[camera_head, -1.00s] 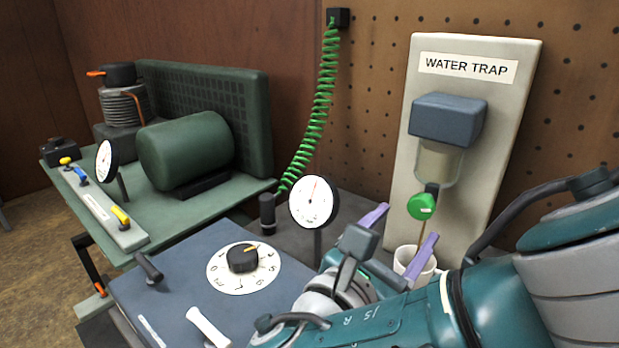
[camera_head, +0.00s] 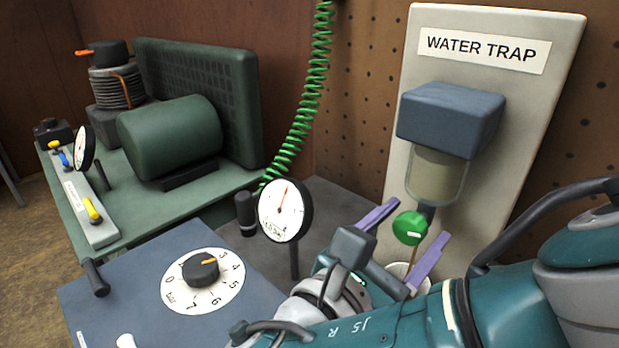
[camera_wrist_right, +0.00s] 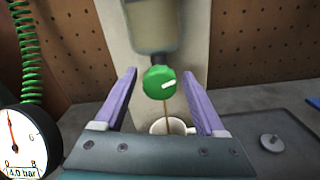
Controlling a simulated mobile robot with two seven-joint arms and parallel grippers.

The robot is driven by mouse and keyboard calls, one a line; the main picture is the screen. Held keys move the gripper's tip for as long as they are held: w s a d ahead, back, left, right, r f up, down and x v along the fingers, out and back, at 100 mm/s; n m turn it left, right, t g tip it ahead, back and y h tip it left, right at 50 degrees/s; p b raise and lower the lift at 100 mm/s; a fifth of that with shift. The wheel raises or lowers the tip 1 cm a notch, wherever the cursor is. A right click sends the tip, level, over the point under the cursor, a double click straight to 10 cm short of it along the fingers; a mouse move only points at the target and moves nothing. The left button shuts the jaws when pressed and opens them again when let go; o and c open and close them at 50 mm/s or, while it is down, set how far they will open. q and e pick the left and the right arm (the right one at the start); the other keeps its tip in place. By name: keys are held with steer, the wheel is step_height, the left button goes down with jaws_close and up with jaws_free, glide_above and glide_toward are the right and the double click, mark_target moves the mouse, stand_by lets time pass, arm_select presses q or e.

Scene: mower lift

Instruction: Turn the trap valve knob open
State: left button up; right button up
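The green trap valve knob (camera_head: 410,228) sits at the bottom of the water trap bowl (camera_head: 434,176) on the panel marked WATER TRAP. It bears a short white line, which in the right wrist view (camera_wrist_right: 160,83) tilts slightly up to the right. My right gripper (camera_head: 402,234) is open, its two purple fingers on either side of the knob. In the right wrist view the fingers (camera_wrist_right: 161,90) stand wide apart with clear gaps to the knob. A thin brownish stream or tube runs down from the knob into a white cup (camera_wrist_right: 168,126). My left gripper is not in view.
A dial gauge (camera_head: 285,211) on a post stands left of my right gripper. A black numbered knob (camera_head: 201,269) is on the blue-grey box top (camera_head: 120,290). A green coiled hose (camera_head: 305,100) hangs behind, and a green tank (camera_head: 170,138) stands at left.

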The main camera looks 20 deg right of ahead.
jaws_close()
stand_by(0.3)
steer(key=shift+n, duration=0.3)
steer(key=shift+n+p, duration=0.4)
steer(key=shift+n, duration=2.7)
steer(key=shift+f, duration=0.1)
